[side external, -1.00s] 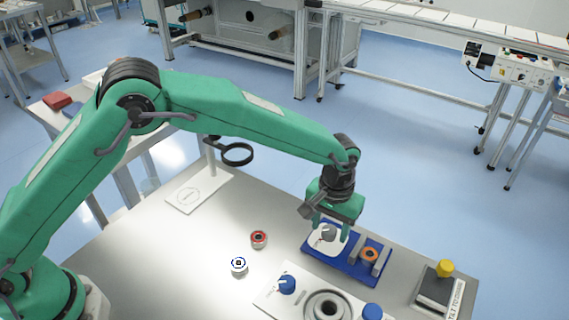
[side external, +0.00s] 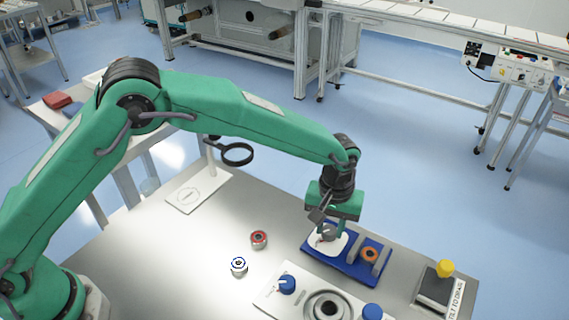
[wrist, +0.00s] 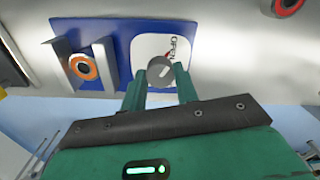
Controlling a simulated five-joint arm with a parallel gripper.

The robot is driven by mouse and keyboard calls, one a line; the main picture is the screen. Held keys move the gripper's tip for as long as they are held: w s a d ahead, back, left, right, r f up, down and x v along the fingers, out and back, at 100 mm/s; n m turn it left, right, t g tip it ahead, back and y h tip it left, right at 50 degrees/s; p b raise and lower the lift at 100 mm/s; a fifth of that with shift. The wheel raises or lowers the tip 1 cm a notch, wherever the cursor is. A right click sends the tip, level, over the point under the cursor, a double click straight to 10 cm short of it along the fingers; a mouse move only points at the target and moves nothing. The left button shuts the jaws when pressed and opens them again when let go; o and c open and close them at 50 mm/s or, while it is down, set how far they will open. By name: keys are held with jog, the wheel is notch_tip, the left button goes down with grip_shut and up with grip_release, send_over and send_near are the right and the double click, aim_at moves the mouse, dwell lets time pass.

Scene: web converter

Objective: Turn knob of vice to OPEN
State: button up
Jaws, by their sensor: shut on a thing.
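The vice has a blue base (side external: 346,258) with two upright grey jaws (side external: 387,260), and an orange-and-black ring (side external: 369,254) lies between them. Its round grey knob (wrist: 160,71) stands on a white plate (wrist: 146,45) marked OPEN in the wrist view. A pale line shows on the knob's top, slanting toward the upper right there. A small red mark (wrist: 167,55) shows beside the knob on the OPEN side. My gripper (wrist: 161,76) points down at the plate, its green fingers shut on the knob from both sides. In the side external view, my gripper (side external: 329,232) partly hides the knob.
A red-topped part (side external: 258,240) and a white part with a blue ring (side external: 238,265) stand left of the vice. A panel with blue knobs (side external: 287,284) and a round fixture (side external: 328,306) lies in front.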

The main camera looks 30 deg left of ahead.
aim_at(329, 229)
jog(key=o, duration=1)
jog(key=shift+r, duration=0.15)
jog(key=shift+r, duration=3.8)
